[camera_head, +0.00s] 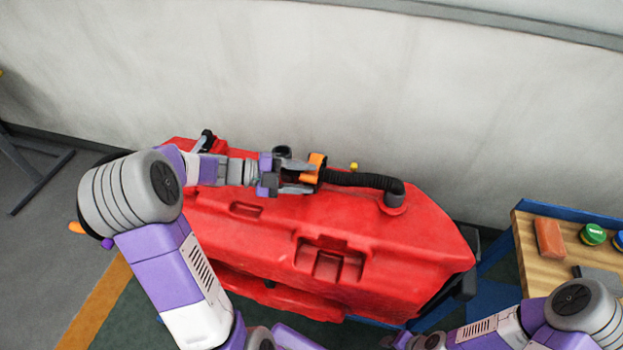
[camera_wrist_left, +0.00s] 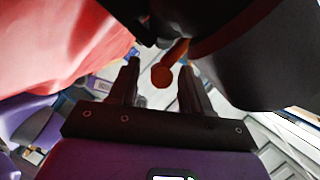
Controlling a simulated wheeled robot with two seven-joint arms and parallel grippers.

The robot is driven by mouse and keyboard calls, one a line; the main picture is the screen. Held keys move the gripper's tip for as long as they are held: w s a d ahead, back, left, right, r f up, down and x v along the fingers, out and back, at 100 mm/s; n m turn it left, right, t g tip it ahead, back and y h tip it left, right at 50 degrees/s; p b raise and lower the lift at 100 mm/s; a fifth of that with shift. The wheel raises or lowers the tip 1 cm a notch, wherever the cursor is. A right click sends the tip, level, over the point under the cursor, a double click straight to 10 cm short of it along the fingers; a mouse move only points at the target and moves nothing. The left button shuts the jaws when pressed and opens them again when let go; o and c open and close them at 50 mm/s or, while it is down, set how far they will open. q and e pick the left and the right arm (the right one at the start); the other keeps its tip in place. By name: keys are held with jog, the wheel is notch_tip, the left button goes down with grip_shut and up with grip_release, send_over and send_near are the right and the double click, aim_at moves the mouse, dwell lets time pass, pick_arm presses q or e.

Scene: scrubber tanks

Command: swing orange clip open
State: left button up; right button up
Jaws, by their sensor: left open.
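The orange clip (camera_head: 317,163) sits at the left end of the black ribbed hose (camera_head: 358,180) on top of the red tank (camera_head: 250,215). My left gripper (camera_head: 306,179) is open at the clip, reaching in from the left above the tank. In the left wrist view, a rounded orange end (camera_wrist_left: 162,75), apparently part of the clip, shows between the two spread fingers (camera_wrist_left: 160,66). I cannot tell whether either finger touches it. A dark rounded body hides the rest of the clip there.
A small yellow knob (camera_head: 354,167) stands behind the hose. A wooden-topped bench (camera_head: 537,262) at the right holds an orange-red block (camera_head: 549,238) and a green-lidded can (camera_head: 592,234). A pale wall (camera_head: 400,80) runs behind the tank.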

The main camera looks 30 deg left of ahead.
pick_arm(q)
jog(key=shift+x, duration=1.05)
jog(key=shift+c, duration=0.4)
grip_shut()
